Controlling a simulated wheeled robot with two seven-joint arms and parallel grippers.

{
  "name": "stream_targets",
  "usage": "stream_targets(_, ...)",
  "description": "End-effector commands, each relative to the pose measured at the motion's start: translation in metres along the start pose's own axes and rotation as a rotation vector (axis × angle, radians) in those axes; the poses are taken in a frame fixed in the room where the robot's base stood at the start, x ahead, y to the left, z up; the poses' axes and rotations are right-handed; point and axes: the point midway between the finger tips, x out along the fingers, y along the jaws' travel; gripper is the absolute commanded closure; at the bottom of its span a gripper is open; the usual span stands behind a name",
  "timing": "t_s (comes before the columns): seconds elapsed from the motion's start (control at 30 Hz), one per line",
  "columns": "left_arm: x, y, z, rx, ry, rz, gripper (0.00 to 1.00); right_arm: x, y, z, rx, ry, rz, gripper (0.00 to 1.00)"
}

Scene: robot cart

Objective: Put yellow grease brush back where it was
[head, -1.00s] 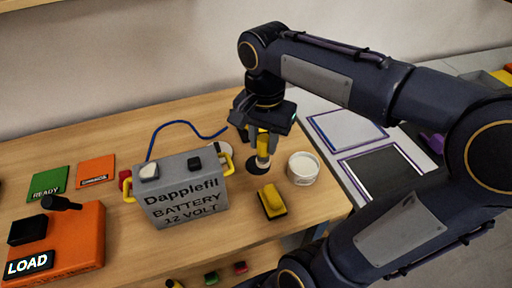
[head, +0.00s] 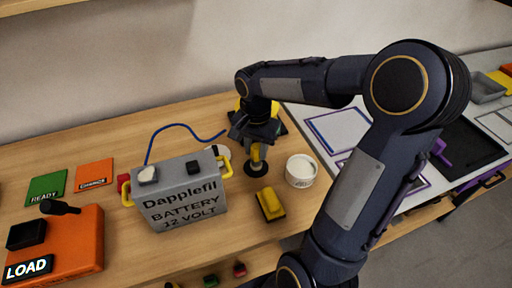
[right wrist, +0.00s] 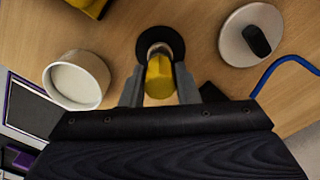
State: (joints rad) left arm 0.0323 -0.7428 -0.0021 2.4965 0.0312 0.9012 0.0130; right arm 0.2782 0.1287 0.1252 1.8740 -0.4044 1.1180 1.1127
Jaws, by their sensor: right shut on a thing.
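The yellow grease brush (head: 256,153) is upright in my right gripper (head: 257,142), over a round black disc (head: 248,171) on the wooden table. In the right wrist view the brush's yellow handle (right wrist: 159,78) sits between the two grey fingers (right wrist: 159,88). Its pale ferrule points at the black disc (right wrist: 174,38). The bristle end is hidden, and I cannot tell whether it touches the disc. My right gripper is shut on the handle. My left gripper is not in view.
A white tub (head: 301,171) stands close right of the brush, and a yellow block with a dark base (head: 270,204) lies in front. The grey battery (head: 180,197) with yellow handles is close left. A blue cable (head: 175,126) runs behind it. An orange LOAD box (head: 85,245) is far left.

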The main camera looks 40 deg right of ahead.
Motion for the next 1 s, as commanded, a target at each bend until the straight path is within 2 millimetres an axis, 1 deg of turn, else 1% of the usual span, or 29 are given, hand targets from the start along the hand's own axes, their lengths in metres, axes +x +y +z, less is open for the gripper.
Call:
stream_targets(0.1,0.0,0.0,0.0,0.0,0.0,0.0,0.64,0.0,0.0,0.0,0.0,0.0,-0.001,0.97)
stream_targets(0.27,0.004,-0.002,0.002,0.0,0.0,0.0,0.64,0.005,0.0,0.0,0.0,0.0,-0.001,0.97)
stream_targets(0.3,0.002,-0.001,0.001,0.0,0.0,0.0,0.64,0.003,0.0,0.0,0.0,0.0,-0.001,0.67)
stream_targets(0.43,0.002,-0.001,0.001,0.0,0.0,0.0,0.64,0.003,0.0,0.0,0.0,0.0,0.0,0.5)
stream_targets(0.67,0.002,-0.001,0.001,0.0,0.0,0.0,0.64,0.003,0.0,0.0,0.0,0.0,-0.001,0.5)
stream_targets(0.77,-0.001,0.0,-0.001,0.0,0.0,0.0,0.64,-0.002,0.0,0.0,0.001,0.0,-0.001,0.5)
stream_targets(0.87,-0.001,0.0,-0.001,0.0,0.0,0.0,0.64,-0.011,-0.001,-0.001,0.001,0.003,-0.004,0.5)
stream_targets(1.0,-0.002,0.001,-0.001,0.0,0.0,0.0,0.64,-0.038,-0.001,-0.001,0.001,0.004,-0.006,0.5)
